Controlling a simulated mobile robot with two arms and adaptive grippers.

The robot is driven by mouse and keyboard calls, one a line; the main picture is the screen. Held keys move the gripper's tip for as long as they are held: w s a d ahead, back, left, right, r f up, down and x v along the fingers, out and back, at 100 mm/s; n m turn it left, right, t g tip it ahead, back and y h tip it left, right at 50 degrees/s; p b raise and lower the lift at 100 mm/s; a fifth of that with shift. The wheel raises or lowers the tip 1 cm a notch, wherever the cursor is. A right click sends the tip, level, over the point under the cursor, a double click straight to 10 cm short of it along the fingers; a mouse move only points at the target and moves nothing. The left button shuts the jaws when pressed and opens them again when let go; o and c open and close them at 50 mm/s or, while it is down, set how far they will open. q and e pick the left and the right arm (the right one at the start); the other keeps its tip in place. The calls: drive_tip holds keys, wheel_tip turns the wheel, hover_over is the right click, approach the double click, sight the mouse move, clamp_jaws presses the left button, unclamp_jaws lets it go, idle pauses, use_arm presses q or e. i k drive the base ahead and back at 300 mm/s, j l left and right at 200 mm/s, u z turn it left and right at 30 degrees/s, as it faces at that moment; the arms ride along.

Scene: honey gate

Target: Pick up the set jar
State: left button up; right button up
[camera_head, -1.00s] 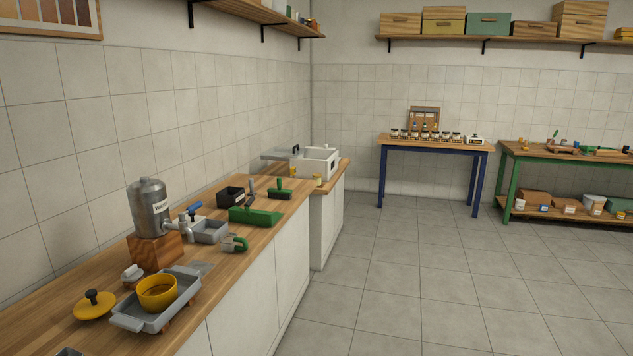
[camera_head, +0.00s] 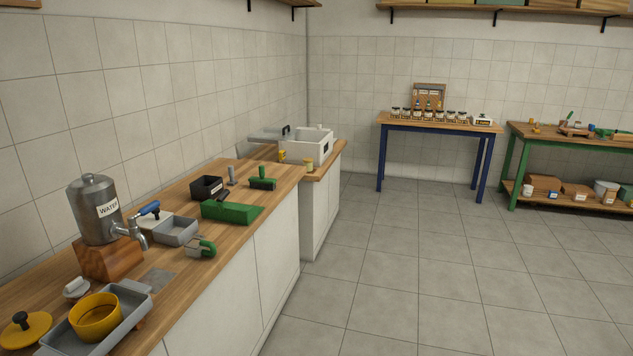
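Several small jars with dark lids (camera_head: 428,115) stand in a row on the wooden top of the blue-legged table (camera_head: 385,124) at the far wall. A small honey-coloured jar (camera_head: 308,164) stands at the front of the far counter, beside a white box (camera_head: 310,146). Another small yellow item (camera_head: 282,155) stands just left of the box. I cannot tell which of these is the set jar. Neither of my grippers is in view.
The near counter (camera_head: 215,262) runs along the left wall with a water urn (camera_head: 95,205), a yellow pot (camera_head: 96,317) in a grey tray, and green tools (camera_head: 230,212). A green-legged bench (camera_head: 515,165) stands right. The tiled floor (camera_head: 420,260) between is clear.

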sight(307, 161)
drive_tip(key=i+l+z, duration=0.35)
drive_tip(key=i, duration=0.65)
drive_tip(key=i+z, duration=0.35)
drive_tip(key=i, duration=0.65)
